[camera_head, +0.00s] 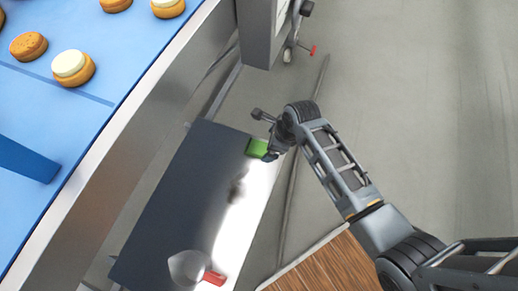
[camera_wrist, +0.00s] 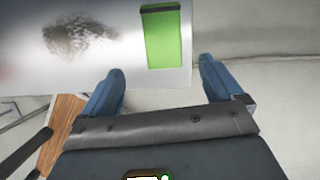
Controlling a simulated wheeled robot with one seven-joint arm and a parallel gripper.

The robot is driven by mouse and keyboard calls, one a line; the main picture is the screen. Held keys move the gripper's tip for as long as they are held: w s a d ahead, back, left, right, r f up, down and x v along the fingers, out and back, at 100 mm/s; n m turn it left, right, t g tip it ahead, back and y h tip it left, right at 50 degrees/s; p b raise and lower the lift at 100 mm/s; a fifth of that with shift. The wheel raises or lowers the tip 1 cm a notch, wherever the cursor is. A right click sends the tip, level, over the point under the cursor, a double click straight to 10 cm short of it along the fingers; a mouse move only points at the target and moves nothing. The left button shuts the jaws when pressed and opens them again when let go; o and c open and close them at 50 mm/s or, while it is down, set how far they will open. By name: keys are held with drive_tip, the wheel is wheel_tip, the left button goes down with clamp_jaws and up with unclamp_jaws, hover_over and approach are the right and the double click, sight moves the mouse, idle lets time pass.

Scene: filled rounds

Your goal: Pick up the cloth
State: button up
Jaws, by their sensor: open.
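A green rectangular piece with a dark strip along one edge, which looks like the cloth (camera_head: 257,148), lies at the far right corner of the dark grey work surface (camera_head: 185,165). In the wrist view the cloth (camera_wrist: 162,38) lies ahead of the fingertips, roughly in line with the gap between them. My gripper (camera_wrist: 161,74) is open and empty, with its two blue fingers spread apart. In the head view my gripper (camera_head: 270,149) is at the right end of the cloth, partly hidden by the wrist. I cannot tell its height above the surface.
A dark smudge (camera_head: 237,188) lies on the surface, also in the wrist view (camera_wrist: 80,37). A clear rounded item (camera_head: 186,267) and a red item (camera_head: 214,278) are at the near end. A blue conveyor (camera_head: 100,70) with round pastries runs at left. Floor at right is free.

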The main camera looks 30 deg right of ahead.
sight(260, 148)
drive_tip(key=shift+w+m, duration=0.4)
drive_tip(key=shift+w, duration=0.1)
drive_tip(key=shift+w+f, duration=0.1)
drive_tip(key=shift+w, duration=0.05)
drive_tip(key=x, duration=0.2)
drive_tip(key=b+x, duration=0.1)
drive_tip(key=x, duration=0.2)
drive_tip(key=b+x, duration=0.1)
drive_tip(key=x, duration=0.1)
drive_tip(key=shift+w+a+f, duration=0.1)
drive_tip(key=shift+w+a, duration=0.15)
drive_tip(key=shift+a, duration=0.05)
drive_tip(key=c, duration=1.1)
drive_tip(key=shift+c, duration=0.2)
